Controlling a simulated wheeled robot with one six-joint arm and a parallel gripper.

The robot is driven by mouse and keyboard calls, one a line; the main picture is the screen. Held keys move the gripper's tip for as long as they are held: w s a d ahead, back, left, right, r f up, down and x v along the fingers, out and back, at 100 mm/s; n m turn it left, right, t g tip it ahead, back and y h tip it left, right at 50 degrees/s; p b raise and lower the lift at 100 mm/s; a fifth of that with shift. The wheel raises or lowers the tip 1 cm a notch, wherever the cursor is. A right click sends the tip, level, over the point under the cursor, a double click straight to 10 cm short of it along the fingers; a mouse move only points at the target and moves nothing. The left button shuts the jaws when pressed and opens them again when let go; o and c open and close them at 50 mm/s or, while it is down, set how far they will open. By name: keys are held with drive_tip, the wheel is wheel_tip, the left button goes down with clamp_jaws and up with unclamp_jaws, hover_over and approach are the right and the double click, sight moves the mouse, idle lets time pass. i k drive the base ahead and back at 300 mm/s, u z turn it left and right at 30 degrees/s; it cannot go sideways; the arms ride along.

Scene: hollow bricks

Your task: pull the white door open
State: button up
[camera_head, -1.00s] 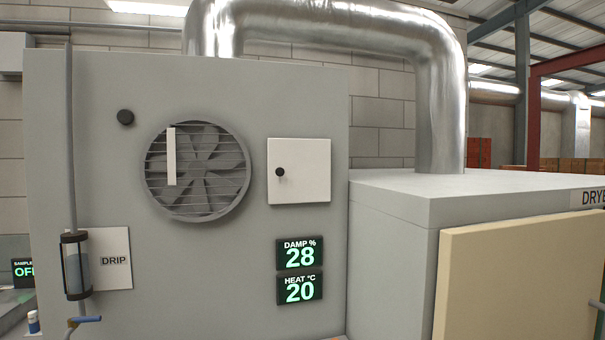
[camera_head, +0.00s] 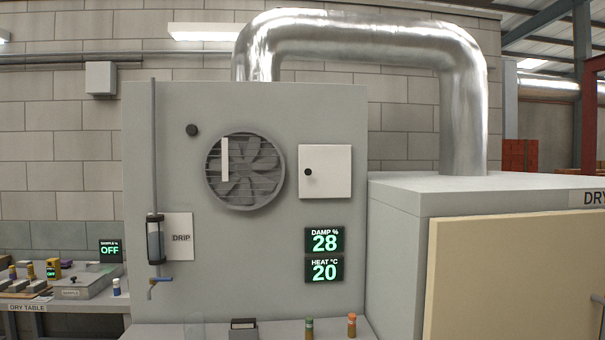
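The white door (camera_head: 330,172) is a small square panel on the grey cabinet front (camera_head: 262,285), right of the fan. It looks shut, flush against the cabinet. A round black knob (camera_head: 308,172) sits near its left edge. My gripper is not in view.
A round louvred fan (camera_head: 262,180) is left of the door; DAMP 28 (camera_head: 324,240) and HEAT 20 (camera_head: 324,269) displays are below it. A drip tube (camera_head: 155,240) hangs at left. A ledge with small bottles (camera_head: 309,328) runs along the bottom. A dryer with a cream panel (camera_head: 520,280) stands right.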

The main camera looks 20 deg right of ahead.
sight(324, 171)
drive_tip(key=u, duration=0.45)
drive_tip(key=i, duration=0.65)
drive_tip(key=u, duration=0.3)
